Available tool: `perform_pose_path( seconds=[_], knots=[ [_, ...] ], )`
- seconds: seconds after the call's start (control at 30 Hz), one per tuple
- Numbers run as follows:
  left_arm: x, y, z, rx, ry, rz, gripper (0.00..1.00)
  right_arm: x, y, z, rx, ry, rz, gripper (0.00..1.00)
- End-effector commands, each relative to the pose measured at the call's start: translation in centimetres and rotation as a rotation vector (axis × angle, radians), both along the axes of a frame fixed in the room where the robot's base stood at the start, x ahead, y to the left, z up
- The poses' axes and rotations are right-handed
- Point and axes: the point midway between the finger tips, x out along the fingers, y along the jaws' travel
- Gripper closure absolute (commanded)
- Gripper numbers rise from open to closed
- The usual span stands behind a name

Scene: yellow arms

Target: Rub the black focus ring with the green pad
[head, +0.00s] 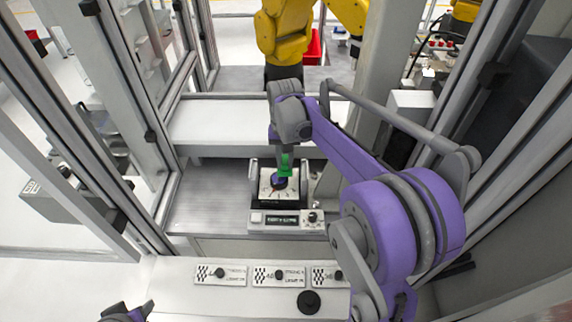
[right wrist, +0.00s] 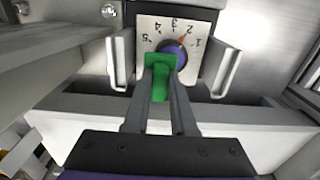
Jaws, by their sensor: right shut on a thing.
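The black focus ring (right wrist: 174,46) surrounds a purple centre on a white dial plate (right wrist: 148,28) with numbers and a small orange mark. In the head view the ring (head: 278,183) shows just below the pad. My right gripper (right wrist: 160,88) is shut on the green pad (right wrist: 160,75). The pad's far end overlaps the near edge of the ring in the right wrist view; I cannot tell whether they touch. In the head view the green pad (head: 285,166) is above the dial. Only a small part of my left arm shows at the bottom left; its gripper is out of view.
Grey upright brackets (right wrist: 224,72) flank the dial plate. A panel with a small display (head: 282,219) lies in front of it. Several labelled switch plates (head: 278,275) and a black round knob (head: 309,301) are on the near ledge. Yellow robot arms (head: 284,35) stand behind.

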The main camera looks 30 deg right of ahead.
Motion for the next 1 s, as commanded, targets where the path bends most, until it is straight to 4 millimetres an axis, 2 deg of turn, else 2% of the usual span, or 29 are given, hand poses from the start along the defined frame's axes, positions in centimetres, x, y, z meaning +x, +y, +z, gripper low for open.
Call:
perform_pose_path(
  seconds=[0.03, 0.3, 0.5, 1.0],
  knots=[
    [0.3, 0.0, 0.6, 0.000, -0.006, 0.000, 0.50, 0.3, 0.0, 0.8, 0.000, -0.004, 0.001, 1.00],
    [1.2, 0.0, 2.0, 0.000, -0.024, 0.000, 0.50, 0.8, 0.0, 3.2, 0.000, -0.004, 0.003, 1.00],
    [1.5, 0.0, 2.4, 0.000, -0.029, 0.000, 0.50, 0.9, 0.0, 4.8, 0.000, -0.002, 0.005, 1.00],
    [1.5, 0.0, 2.4, 0.000, -0.030, 0.000, 0.50, 0.9, 0.0, 5.2, 0.000, 0.000, 0.005, 1.00]
  ],
)
